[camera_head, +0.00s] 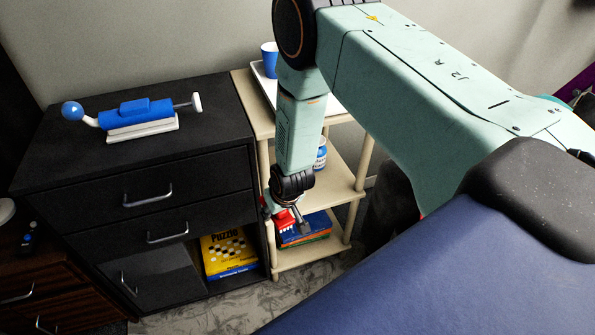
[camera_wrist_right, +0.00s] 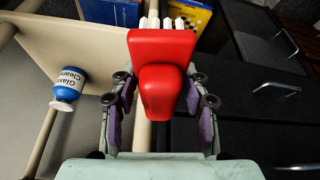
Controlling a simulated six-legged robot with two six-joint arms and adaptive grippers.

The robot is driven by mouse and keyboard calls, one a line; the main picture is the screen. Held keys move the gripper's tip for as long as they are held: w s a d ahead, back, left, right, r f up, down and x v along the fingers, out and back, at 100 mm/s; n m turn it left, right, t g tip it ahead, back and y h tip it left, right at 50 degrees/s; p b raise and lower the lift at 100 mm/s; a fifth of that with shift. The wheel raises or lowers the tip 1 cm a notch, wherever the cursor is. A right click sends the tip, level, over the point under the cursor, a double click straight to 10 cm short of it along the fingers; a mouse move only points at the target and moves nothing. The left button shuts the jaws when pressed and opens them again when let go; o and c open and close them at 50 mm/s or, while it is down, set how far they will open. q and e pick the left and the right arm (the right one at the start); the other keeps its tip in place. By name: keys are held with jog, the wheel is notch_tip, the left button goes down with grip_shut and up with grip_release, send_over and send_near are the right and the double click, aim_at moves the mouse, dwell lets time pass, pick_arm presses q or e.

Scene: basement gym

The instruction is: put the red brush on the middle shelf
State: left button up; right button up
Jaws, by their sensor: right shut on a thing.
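The red brush (camera_head: 284,219) is in my right gripper (camera_head: 287,207), at the left front side of the cream shelf unit. In the right wrist view the brush (camera_wrist_right: 163,85) shows its red body and white bristles, between the two fingers of my right gripper (camera_wrist_right: 160,115). The middle shelf (camera_head: 340,184) is a cream board, partly hidden by my right arm. A blue and white glass cleaner bottle (camera_head: 320,154) stands on it; the bottle (camera_wrist_right: 68,86) also shows in the right wrist view. My left gripper is out of view.
A white tray (camera_head: 343,106) with a blue cup (camera_head: 269,60) is on the top shelf. A black drawer cabinet (camera_head: 215,152) stands close left, with a blue and white tool (camera_head: 137,113) on top. A yellow puzzle box (camera_head: 228,254) is in its open compartment.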

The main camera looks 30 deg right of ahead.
jog(key=s+d+f+m, duration=0.2)
jog(key=d+f, duration=0.9)
jog(key=shift+h, duration=0.4)
jog(key=w+d+b, duration=0.1)
jog(key=w+b, duration=0.4)
jog(key=b, duration=0.1)
jog(key=w+d+b, duration=0.2)
jog(key=w+b, duration=0.3)
jog(key=b, duration=0.1)
jog(key=w+d+b, duration=0.1)
jog(key=w+b, duration=0.4)
jog(key=b, duration=0.2)
jog(key=shift+w+d+f, duration=0.1)
jog(key=shift+d+f, duration=0.05)
jog(key=shift+d, duration=0.05)
jog(key=shift+w+d+b, duration=0.2)
jog(key=shift+w+b, duration=0.35)
jog(key=shift+b, duration=0.15)
jog(key=shift+w+b, duration=0.3)
jog(key=shift+b, duration=0.3)
notch_tip(320, 180, down, 3)
jog(key=b, duration=0.3)
jog(key=shift+w+f, duration=0.1)
jog(key=shift+f, duration=0.05)
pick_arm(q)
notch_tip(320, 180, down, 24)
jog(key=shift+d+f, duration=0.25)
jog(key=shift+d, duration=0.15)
